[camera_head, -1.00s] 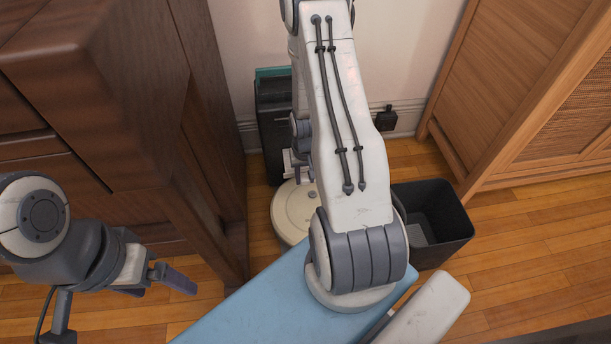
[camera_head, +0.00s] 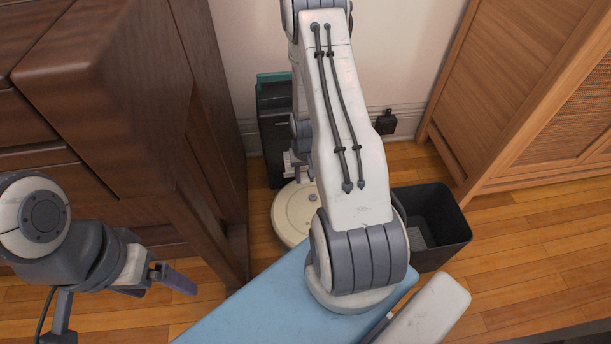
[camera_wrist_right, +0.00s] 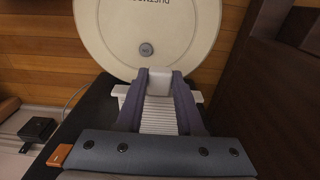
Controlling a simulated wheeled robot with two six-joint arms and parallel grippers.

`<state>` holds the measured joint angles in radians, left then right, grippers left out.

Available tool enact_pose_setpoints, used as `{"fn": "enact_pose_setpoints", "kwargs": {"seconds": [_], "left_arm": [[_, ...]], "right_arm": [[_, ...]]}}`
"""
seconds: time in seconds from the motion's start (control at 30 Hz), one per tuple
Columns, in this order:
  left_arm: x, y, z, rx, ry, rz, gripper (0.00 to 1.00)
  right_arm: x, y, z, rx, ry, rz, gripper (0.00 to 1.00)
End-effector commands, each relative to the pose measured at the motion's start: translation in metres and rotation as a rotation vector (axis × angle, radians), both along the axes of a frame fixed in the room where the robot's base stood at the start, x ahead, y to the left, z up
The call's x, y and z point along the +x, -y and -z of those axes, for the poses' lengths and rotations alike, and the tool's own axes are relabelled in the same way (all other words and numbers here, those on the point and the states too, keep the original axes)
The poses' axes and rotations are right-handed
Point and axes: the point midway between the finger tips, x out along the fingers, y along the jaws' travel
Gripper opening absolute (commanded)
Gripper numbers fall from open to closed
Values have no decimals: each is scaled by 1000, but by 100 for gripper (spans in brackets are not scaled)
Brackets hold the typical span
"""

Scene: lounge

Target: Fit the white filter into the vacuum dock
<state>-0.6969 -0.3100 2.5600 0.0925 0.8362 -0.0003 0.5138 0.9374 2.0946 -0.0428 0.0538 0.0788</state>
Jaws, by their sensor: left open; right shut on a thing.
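The vacuum dock (camera_head: 273,132) is a tall dark box with a teal top, against the wall in the head view. My right gripper (camera_wrist_right: 160,80) is shut on the white filter (camera_wrist_right: 158,118), a ribbed piece with wider ends. The filter is over a dark surface of the dock (camera_wrist_right: 92,108) in the right wrist view; I cannot tell whether it is seated. In the head view my right arm mostly hides the gripper and filter. My left gripper (camera_head: 158,280) is open and empty at the lower left, far from the dock.
A round cream robot vacuum (camera_head: 293,212) lies on the floor before the dock. A black bin (camera_head: 440,218) stands to its right. A dark wooden cabinet (camera_head: 100,100) is close on the left, a lighter one (camera_head: 500,90) on the right. A black plug (camera_head: 386,122) is on the wall.

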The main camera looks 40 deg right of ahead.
Motion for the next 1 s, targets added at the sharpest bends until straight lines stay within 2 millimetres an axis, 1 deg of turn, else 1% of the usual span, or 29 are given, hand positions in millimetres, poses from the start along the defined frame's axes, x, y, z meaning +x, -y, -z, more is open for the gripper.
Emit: {"fn": "enact_pose_setpoints", "kwargs": {"seconds": [0.47,1.0], "left_arm": [[0,0,-10,0,0,0,88],[0,0,-10,0,0,0,88]], "right_arm": [[8,5,-1,0,0,0,0],[17,11,0,0,0,0,0]]}}
